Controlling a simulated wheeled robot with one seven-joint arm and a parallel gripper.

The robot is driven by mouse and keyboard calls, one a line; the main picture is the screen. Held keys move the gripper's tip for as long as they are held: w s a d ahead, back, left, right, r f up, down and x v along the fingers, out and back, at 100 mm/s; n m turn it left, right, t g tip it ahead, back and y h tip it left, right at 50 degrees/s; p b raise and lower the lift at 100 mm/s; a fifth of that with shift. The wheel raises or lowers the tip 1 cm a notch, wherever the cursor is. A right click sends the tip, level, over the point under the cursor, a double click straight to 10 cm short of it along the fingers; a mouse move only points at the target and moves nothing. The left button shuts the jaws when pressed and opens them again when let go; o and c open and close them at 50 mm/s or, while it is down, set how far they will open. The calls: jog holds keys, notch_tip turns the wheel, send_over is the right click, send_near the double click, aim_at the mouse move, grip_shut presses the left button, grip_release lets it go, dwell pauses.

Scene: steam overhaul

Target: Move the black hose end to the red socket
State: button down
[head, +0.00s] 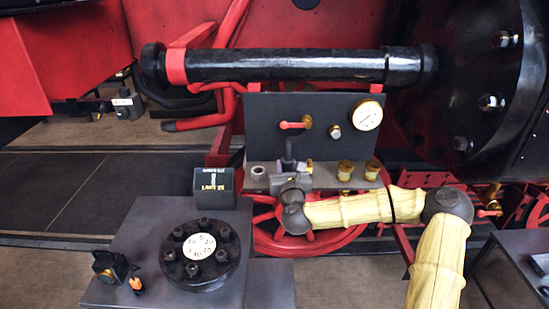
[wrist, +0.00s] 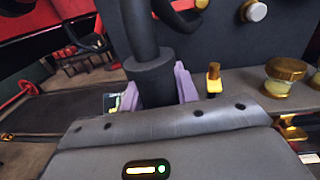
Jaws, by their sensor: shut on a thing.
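My gripper (head: 290,166) is in front of the grey panel, at its ledge. Its purple fingers are shut on the black hose end (wrist: 150,82), one on each side of it in the wrist view (wrist: 160,88). The black hose end is a thick upright cylinder with a thinner hose rising from it; in the head view it shows small and dark (head: 288,150) above the fingers. Its lower end is hidden behind my gripper body, so I cannot tell whether it touches the ledge. I cannot make out a red socket in either view.
The ledge (head: 323,182) carries a grey fitting (head: 258,171) at left, a small brass fitting (wrist: 213,78) close right of my fingers, and brass cups (head: 345,170) further right. A red-handled valve (head: 296,125) and gauge (head: 367,115) are on the panel above. A dark box (head: 214,187) stands left.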

jog(key=s+d+f+b, duration=0.1)
jog(key=d+f, duration=0.3)
jog(key=f, duration=0.5)
jog(key=s+d+f+b, duration=0.1)
jog(key=d+f, duration=0.4)
jog(key=f, duration=0.5)
jog(key=shift+s+m+h+b, duration=0.3)
jog(key=shift+s+b, duration=0.1)
jog(key=shift+a, duration=0.1)
